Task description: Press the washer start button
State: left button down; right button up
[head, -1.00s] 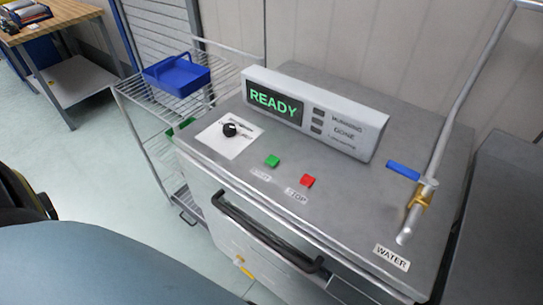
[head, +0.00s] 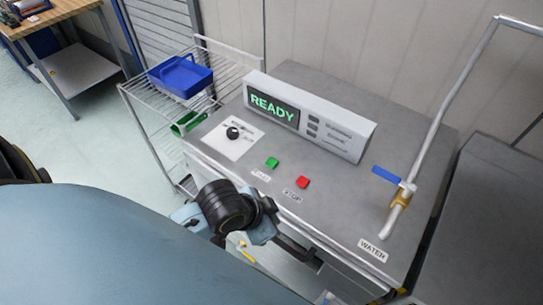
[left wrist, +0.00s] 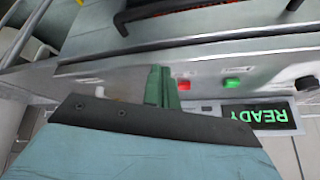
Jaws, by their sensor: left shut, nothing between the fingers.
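The washer (head: 300,85) has a grey top with a READY display (head: 274,108). A green button (head: 271,163) with a small blurred label sits left of a red button (head: 303,182) labelled STOP. My left wrist shows in the head view by the washer's front edge, partly covering the handle. In the left wrist view, upside down, the left gripper (left wrist: 158,87) has its green fingers together and empty. The red button (left wrist: 184,85) appears just right of the fingers and the green button (left wrist: 232,83) farther right. My right gripper is not in view.
A black knob (head: 233,132) on a white plate is left of the buttons. A water pipe with a blue lever (head: 386,174) rises at the right. A wire rack (head: 135,95) with a blue bin (head: 181,76) stands at the left.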

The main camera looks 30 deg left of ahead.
pick_arm(q)
jog(key=w+d+r+m+h, duration=0.1)
jog(key=w+d+r+m, duration=0.15)
jog(key=w+m, duration=0.2)
notch_tip(320, 180, up, 4)
jog(key=m+t+h, duration=0.1)
jog(key=m+t, duration=0.1)
jog(key=m, duration=0.2)
send_over(268, 163)
jog(key=shift+r, duration=0.15)
notch_tip(268, 163, down, 7)
jog(key=b, duration=0.7)
jog(key=shift+b, duration=0.4)
jog(key=shift+f, duration=0.9)
jog(key=shift+f, duration=0.2)
